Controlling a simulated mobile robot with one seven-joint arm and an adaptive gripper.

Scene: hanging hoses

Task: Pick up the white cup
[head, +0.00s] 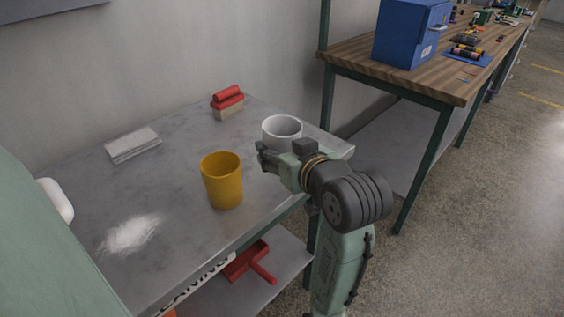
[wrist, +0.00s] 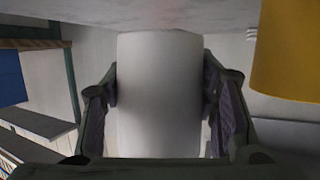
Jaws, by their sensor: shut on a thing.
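The white cup (head: 281,127) stands near the far right end of the grey metal table, partly hidden behind my gripper in the head view. My gripper (head: 268,154) reaches to it from the front right. In the wrist view the white cup (wrist: 160,95) fills the middle, between the two fingers of my gripper (wrist: 160,100). The fingers are shut on its sides. The cup looks upright in the head view. I cannot tell whether its base touches the table.
A yellow cup (head: 222,182) stands close to the left of my gripper. A red-topped brush (head: 228,101), folded white cloth (head: 133,145) and white powder patch (head: 133,234) are on the table (head: 175,180). A wooden workbench (head: 350,55) with a blue cabinet (head: 408,35) stands right.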

